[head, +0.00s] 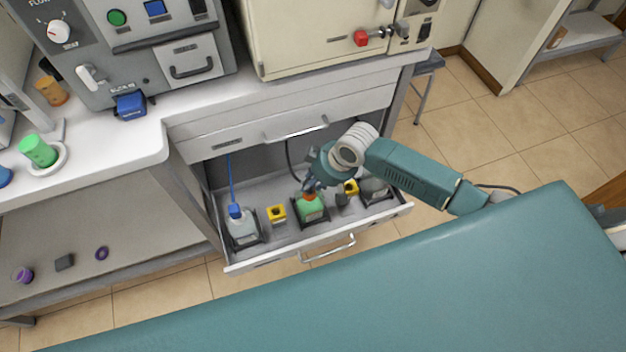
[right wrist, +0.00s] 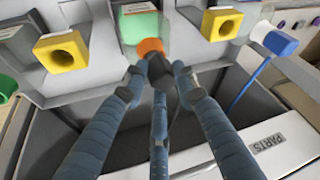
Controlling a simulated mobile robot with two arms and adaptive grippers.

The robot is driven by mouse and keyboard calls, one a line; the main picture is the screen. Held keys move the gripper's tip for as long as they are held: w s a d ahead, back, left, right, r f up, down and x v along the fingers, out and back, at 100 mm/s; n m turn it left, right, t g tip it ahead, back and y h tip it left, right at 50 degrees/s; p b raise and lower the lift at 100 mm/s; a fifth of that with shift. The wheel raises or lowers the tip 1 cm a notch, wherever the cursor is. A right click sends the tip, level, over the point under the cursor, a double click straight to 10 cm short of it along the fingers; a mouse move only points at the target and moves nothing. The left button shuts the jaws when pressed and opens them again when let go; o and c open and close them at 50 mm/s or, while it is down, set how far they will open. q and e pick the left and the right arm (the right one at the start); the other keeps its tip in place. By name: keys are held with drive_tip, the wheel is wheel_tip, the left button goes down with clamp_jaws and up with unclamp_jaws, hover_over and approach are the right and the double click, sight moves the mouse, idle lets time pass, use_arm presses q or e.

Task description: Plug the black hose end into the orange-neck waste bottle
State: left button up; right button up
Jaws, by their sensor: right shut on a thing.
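The waste bottle (head: 311,209) is green with an orange neck (head: 309,196) and stands in a black holder in the open drawer. In the right wrist view its green body (right wrist: 138,24) and orange neck (right wrist: 150,46) are just beyond my fingertips. My right gripper (head: 312,184) comes in from the right over this bottle. Its fingers (right wrist: 158,76) are shut on the black hose end (right wrist: 159,68), which is right at the orange neck. I cannot tell whether it is in the neck or only against it. My left gripper is not in view.
The drawer (head: 262,256) also holds a blue-capped bottle (head: 241,226) with a blue hose (head: 231,178), yellow blocks (head: 276,214) (right wrist: 60,51), and a grey bottle (head: 376,188) at the right. The drawer cabinet's upper front (head: 295,128) overhangs the back. Machines stand on the counter (head: 95,130) above.

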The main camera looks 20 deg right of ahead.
drive_tip(key=shift+f, duration=0.3)
drive_tip(key=o, duration=1.2)
